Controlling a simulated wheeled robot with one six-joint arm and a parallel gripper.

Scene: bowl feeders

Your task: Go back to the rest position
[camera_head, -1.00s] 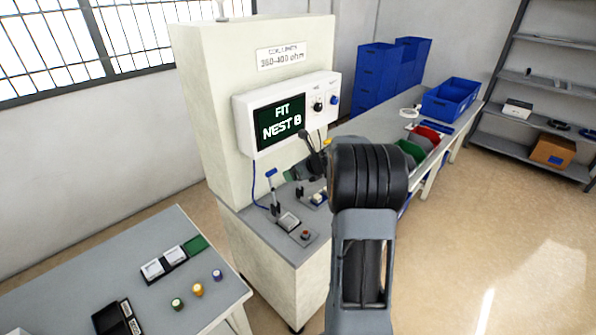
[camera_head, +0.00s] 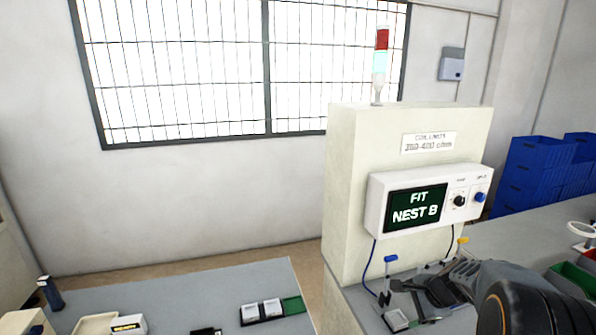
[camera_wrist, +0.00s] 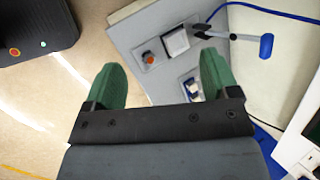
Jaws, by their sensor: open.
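My gripper (camera_wrist: 162,84) is open and empty in the wrist view, with its two green fingers spread apart. Below it is the grey bench top of the test station, with a square nest (camera_wrist: 177,41) and a blue-handled clamp (camera_wrist: 266,46). In the head view my arm comes in at the lower right, and my gripper (camera_head: 436,292) is over the station top beside the clamp's blue handle (camera_head: 390,259). Its fingertips are hard to make out there. The station's screen (camera_head: 416,204) reads "FIT NEST B".
The cream station cabinet (camera_head: 345,190) stands behind my gripper. A grey table (camera_head: 190,290) at the lower left holds small trays and a white-and-green block (camera_head: 293,305). Blue bins (camera_head: 540,165) stand at the right. A dark box (camera_wrist: 35,30) shows in the wrist view.

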